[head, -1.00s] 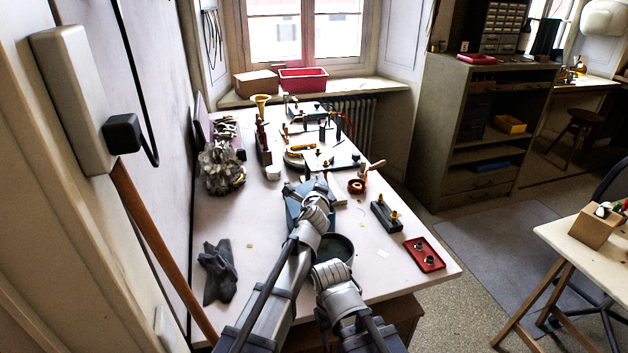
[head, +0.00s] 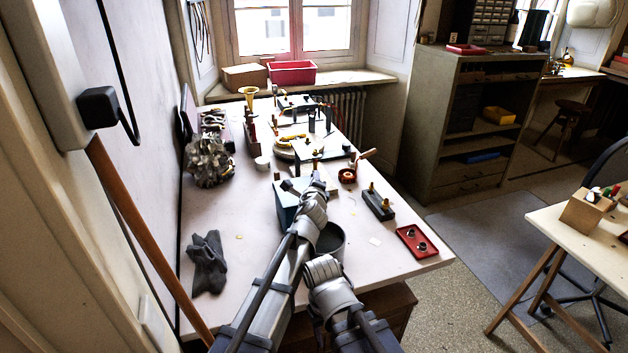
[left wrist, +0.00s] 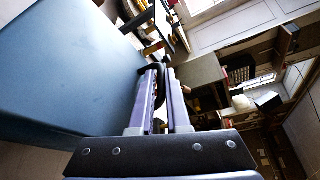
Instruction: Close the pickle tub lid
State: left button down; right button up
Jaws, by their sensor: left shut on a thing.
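A blue, box-like body (head: 287,205), which I take to be the pickle tub, stands on the workbench just left of my left gripper (head: 316,182). Its large flat blue face (left wrist: 70,70) fills the left of the left wrist view. There my left gripper (left wrist: 158,75) is shut on a dark curved piece beside that face; it looks like a handle, but I cannot tell for sure. My left forearm hides part of the blue body, so the lid's angle is unclear. My right arm is folded low near the bench's front edge; its fingers are hidden.
A dark round pot (head: 331,242) stands close right of my left arm. A red tray (head: 417,241) and a dark block with brass pieces (head: 379,204) lie farther right. A grey glove (head: 207,262) lies left.

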pick_arm(q)
jog(key=shift+s+d, duration=0.1)
jog(key=shift+d, duration=0.25)
jog(key=c, duration=1.2)
grip_release()
jog(key=shift+f, duration=0.1)
